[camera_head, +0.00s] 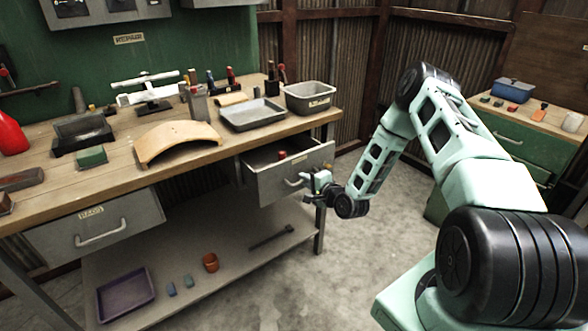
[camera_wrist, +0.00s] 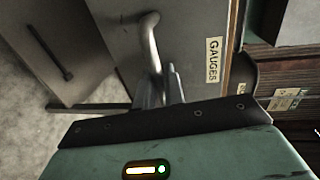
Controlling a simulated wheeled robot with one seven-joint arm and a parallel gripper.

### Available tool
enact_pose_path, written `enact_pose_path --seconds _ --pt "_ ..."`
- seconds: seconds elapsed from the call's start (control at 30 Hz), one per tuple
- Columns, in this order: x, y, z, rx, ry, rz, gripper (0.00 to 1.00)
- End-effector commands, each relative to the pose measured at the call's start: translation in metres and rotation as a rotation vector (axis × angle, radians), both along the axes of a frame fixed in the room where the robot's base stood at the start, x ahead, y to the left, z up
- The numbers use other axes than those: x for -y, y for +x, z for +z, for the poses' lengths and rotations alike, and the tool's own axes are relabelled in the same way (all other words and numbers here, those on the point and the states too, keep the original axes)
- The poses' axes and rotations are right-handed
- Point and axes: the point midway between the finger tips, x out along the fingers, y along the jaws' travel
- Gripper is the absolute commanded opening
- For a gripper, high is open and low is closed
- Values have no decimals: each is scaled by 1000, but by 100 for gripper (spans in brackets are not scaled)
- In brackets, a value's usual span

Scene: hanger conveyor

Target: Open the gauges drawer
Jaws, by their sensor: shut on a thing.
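The gauges drawer (camera_head: 270,176) is a grey metal drawer under the right end of the workbench. It stands pulled out from the bench, and its inside shows, with a small red item in it. Its front carries a label reading GAUGES (camera_wrist: 213,60) in the wrist view. Its bent metal handle (camera_wrist: 150,40) runs down to my fingers. My gripper (camera_head: 312,184) is at the drawer front, and in the wrist view its fingers (camera_wrist: 163,85) are shut on the handle. The exact contact is partly hidden by the fingers.
Another grey drawer (camera_head: 98,229) is shut at the bench's left. The bench top holds trays and tools. Bare concrete floor (camera_head: 335,270) lies to the right.

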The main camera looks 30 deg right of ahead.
Motion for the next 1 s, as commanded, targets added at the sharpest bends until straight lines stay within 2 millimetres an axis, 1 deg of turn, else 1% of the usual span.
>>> enact_pose_path --seconds 0.03,0.2,0.4,0.5,0.7,0.83,1.0 --pt "2 -16 0 -4 3 -4 0" --pt "3 -60 0 -3 4 -4 0" --pt "4 -103 0 -2 2 -4 0" --pt "4 -119 0 -2 2 -2 0" --pt "5 -139 0 0 1 -1 0" --pt "5 -144 0 1 0 -1 0" --pt "5 -146 0 1 -1 0 0"
